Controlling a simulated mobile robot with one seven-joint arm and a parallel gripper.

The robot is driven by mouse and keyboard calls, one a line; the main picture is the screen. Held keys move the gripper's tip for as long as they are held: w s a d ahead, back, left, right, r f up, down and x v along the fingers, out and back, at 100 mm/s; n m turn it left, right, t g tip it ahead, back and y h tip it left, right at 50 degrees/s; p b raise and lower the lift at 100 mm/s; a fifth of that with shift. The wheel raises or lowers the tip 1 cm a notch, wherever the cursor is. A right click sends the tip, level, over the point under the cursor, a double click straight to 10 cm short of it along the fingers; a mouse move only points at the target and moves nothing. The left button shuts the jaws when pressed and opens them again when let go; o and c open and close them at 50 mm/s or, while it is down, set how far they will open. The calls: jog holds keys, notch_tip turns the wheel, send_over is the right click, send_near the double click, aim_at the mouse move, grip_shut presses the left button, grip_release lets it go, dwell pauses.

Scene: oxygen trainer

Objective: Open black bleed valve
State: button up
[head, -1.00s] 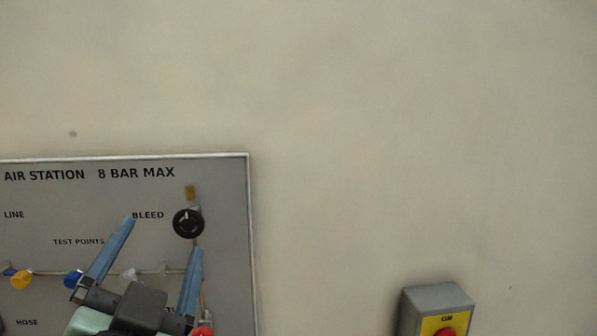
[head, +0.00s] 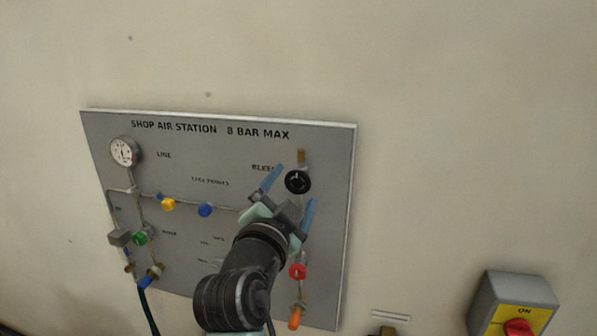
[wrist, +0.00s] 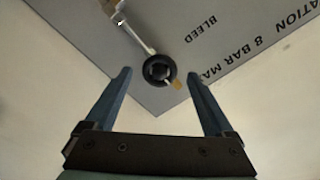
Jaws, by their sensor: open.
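The black bleed valve (head: 298,182) is a round black handwheel at the upper right of the grey panel (head: 230,150), under a brass outlet and beside the BLEED label. In the wrist view the black bleed valve (wrist: 159,69) lies ahead of the fingers, between their lines. My gripper (head: 291,185) is open and empty, with one blue finger to the left of the valve and the other below and to its right in the head view. In the wrist view my gripper (wrist: 159,80) shows its fingers apart, with no visible contact with the valve.
A red knob (head: 297,271) and an orange fitting (head: 295,317) are below the valve. A gauge (head: 124,152), a yellow knob (head: 168,204), a blue knob (head: 205,210) and a green knob (head: 140,237) sit further left. A switch box (head: 513,304) is at lower right.

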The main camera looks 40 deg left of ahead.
aim_at(297, 184)
jog(key=shift+p+x, duration=0.55)
jog(key=shift+x, duration=1.3)
jog(key=c, duration=1.4)
